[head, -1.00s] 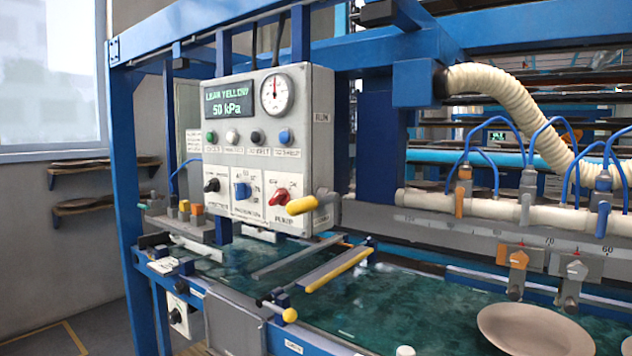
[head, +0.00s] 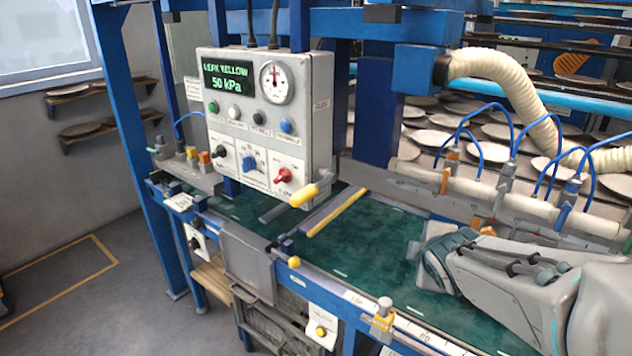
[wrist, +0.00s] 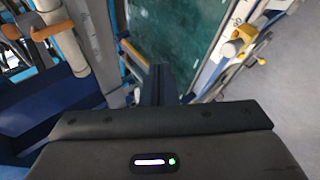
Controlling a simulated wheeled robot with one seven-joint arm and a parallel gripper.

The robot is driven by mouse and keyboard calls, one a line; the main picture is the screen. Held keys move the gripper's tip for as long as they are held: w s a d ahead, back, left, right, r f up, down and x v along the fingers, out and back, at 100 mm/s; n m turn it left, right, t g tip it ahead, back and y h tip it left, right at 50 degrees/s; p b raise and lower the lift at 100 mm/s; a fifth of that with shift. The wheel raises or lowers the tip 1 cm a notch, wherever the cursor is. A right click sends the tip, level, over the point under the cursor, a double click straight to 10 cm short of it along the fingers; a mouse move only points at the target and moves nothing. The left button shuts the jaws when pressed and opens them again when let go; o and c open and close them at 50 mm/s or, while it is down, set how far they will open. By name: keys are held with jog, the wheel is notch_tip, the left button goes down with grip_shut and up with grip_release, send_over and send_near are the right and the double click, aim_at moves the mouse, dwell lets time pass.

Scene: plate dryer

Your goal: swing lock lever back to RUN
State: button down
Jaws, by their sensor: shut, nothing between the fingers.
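The control box (head: 262,120) hangs above the green belt and reads "LEAK YELLOW 50 kPa". A lever with a yellow grip (head: 303,195) sticks out at its lower right side, angled toward the front left. A small label (head: 321,105), too small to read surely, is on the box's side face above it. My gripper (wrist: 158,84) shows in the wrist view with its dark fingers together and empty, over the belt side. In the head view my arm comes in from the right, over the belt, well right of the lever and not touching it. The fingertips are unclear there.
The green belt (head: 385,240) runs below the box. A white pipe with blue hoses (head: 480,192) lines the back.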

aim_at(312, 187)
jog(key=w+a+r+n+t+y, duration=0.4)
jog(key=w+a+n+y, duration=0.15)
jog(key=n, duration=1.05)
jog(key=s+a+n+g+y, duration=0.4)
jog(key=n+y, duration=0.4)
jog(key=n, duration=0.7)
jog(key=shift+s+a+f+n+g, duration=0.2)
jog(key=shift+a+f+n+g, duration=0.15)
jog(key=shift+a, duration=0.5)
jog(key=shift+a+y, duration=0.1)
jog(key=shift+y, duration=0.15)
jog(key=w+a+r+p, duration=0.1)
jog(key=w+a+p, duration=0.4)
jog(key=w+a, duration=0.2)
jog(key=shift+a+r, duration=0.25)
jog(key=shift+a, duration=0.7)
jog(key=shift+a+r, duration=0.15)
